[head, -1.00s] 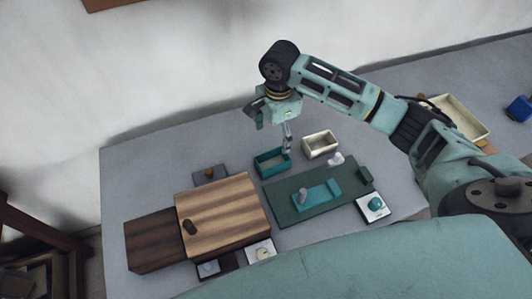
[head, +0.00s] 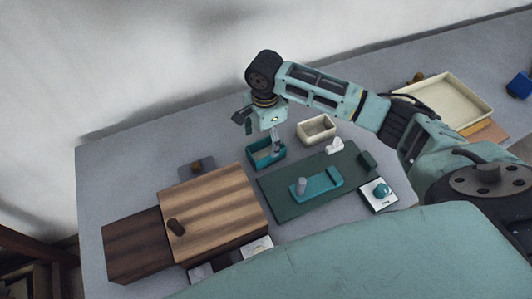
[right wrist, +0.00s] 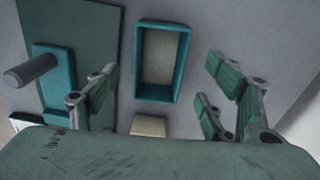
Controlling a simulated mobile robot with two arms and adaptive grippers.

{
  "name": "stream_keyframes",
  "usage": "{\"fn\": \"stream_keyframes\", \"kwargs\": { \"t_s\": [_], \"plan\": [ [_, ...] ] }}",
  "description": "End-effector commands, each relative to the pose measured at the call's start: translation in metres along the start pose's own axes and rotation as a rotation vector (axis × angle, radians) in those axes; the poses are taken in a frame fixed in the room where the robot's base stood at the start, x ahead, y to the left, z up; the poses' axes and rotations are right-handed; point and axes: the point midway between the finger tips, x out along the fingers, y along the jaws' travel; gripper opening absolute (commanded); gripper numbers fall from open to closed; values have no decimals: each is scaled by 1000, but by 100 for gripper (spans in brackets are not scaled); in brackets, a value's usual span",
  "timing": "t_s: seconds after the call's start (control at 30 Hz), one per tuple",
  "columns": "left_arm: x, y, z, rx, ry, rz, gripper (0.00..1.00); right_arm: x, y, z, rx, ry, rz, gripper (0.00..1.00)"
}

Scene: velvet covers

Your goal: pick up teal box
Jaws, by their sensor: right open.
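The teal box (head: 254,157) is a small open-topped box on the grey table, left of the cream box. My right gripper (head: 259,133) is directly above it, pointing down, and hides part of its far side. In the right wrist view the teal box (right wrist: 141,66) lies between the spread fingers of the right gripper (right wrist: 165,95), with clear gaps on both sides. The right gripper is open and holds nothing. Whether a fingertip touches the box cannot be told. My left gripper is not in view.
A cream box (head: 316,131) stands close on the right. A dark green mat (head: 285,208) carries a teal tool with a grey knob (head: 325,182). A larger cream tray (head: 470,88) sits far right.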

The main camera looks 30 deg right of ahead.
Motion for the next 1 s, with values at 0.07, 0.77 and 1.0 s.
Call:
{"fn": "stream_keyframes", "kwargs": {
  "t_s": [0.07, 0.77, 1.0],
  "plan": [
    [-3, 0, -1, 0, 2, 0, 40, 8, 1, -1, 0, 2, 2, 75],
    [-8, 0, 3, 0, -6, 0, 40, 51, 2, -2, -2, 1, -1, 63],
    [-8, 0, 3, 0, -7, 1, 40, 51, 2, -2, -1, 1, -1, 42]
  ]
}}
